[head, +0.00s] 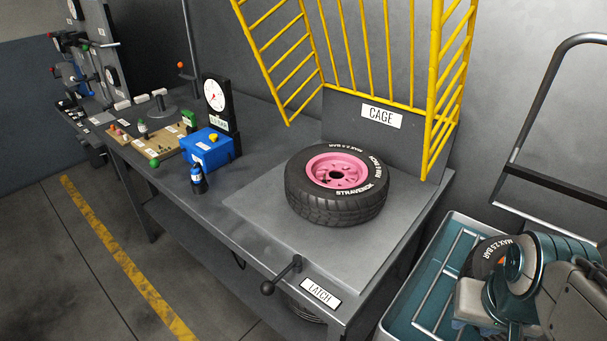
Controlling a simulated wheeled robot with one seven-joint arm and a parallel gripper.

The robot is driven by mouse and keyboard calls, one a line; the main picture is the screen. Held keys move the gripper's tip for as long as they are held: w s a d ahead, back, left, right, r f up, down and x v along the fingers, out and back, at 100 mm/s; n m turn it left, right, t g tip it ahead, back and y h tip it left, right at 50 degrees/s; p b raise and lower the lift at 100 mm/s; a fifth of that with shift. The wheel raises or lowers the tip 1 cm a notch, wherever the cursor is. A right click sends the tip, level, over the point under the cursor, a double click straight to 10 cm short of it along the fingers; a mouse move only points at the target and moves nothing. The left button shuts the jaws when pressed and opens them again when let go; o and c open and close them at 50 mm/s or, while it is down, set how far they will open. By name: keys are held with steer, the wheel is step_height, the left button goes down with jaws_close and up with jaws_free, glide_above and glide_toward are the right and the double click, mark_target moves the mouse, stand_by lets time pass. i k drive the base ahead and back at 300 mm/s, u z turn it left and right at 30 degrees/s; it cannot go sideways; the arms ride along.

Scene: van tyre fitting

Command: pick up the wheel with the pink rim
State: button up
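The wheel with the pink rim (337,205) lies flat on a grey plate (259,217) on the workbench, below the yellow cage. It has a black tyre with white lettering, and its pink face is up. Nothing touches it from above. My arm shows at the lower right, well to the right of the wheel and over a teal bin. A pale grey block (478,301) at the arm's end seems to be part of my gripper. I cannot make out its fingers, so whether it is open or shut does not show.
The yellow cage (347,59) stands open above the wheel, with a panel labelled CAGE behind. A latch lever (281,275) is at the bench's front edge. Another tyre (483,256) lies in the teal bin (398,326).

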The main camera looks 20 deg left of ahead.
mark_target(355, 199)
steer(key=u, duration=0.8)
steer(key=k, duration=1.35)
steer(key=u, duration=1)
steer(key=i, duration=0.9)
steer(key=u, duration=0.35)
steer(key=i, duration=0.9)
steer(key=z, duration=1.15)
steer(key=i, duration=0.55)
steer(key=z, duration=0.55)
